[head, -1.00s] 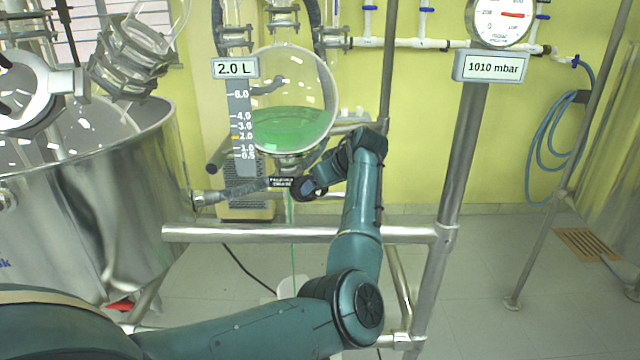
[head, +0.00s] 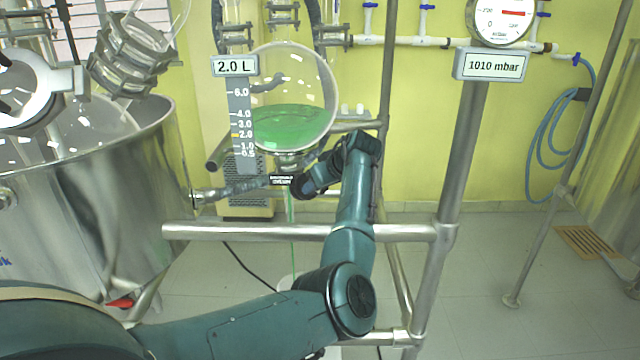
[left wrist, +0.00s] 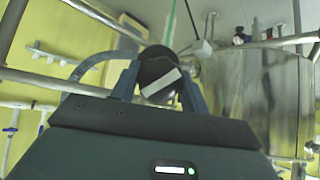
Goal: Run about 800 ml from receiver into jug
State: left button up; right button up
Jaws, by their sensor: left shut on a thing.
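The receiver (head: 292,85) is a round glass flask with green liquid in its lower part. Its level scale (head: 240,115) carries a sign (head: 235,66) reading 2.0 L. A green stream (head: 291,230) falls from the outlet below it; the stream also shows in the left wrist view (left wrist: 171,22). A whitish vessel, likely the jug (head: 287,282), is low on the floor side, mostly hidden by my arm. My left gripper (head: 303,187) is at the outlet. In the left wrist view, its fingers (left wrist: 158,85) are shut on a dark round valve handle (left wrist: 155,64).
A steel rail (head: 270,232) crosses below the outlet. A large steel vessel (head: 110,215) stands at left. A gauge post (head: 462,160) with a 1010 mbar sign (head: 491,66) stands right of my arm. The floor at right (head: 460,310) is mostly clear.

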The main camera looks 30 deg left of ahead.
pick_arm(q)
jog(key=shift+c, duration=0.5)
pick_arm(e)
jog(key=shift+r, duration=0.1)
pick_arm(q)
jog(key=shift+r+m+p, duration=0.15)
jog(key=shift+m+p, duration=0.15)
jog(key=shift+p, duration=0.2)
jog(key=shift+r+m+g+p, duration=0.1)
jog(key=shift+m+g+p, duration=0.2)
jog(key=shift+m+p, duration=0.3)
jog(key=shift+m+y+p, duration=0.3)
jog(key=shift+m+p, duration=0.3)
jog(key=shift+p, duration=0.15)
jog(key=shift+m+g+y+p, duration=0.3)
jog(key=shift+m+g+p, duration=0.15)
jog(key=shift+m, duration=0.75)
jog(key=shift+f+m, duration=0.2)
jog(key=shift+m, duration=0.5)
jog(key=shift+w+m+g+y, duration=0.1)
jog(key=shift+m+g+y, duration=0.45)
jog(key=shift+m, duration=1.35)
pick_arm(e)
jog(key=shift+s+d+r+m+g+h, duration=0.15)
jog(key=shift+d+r+h, duration=0.1)
jog(key=shift+d, duration=0.15)
jog(key=shift+s+d+r+m+g+h, duration=0.15)
jog(key=shift+d+h, duration=0.1)
jog(key=shift+d, duration=0.15)
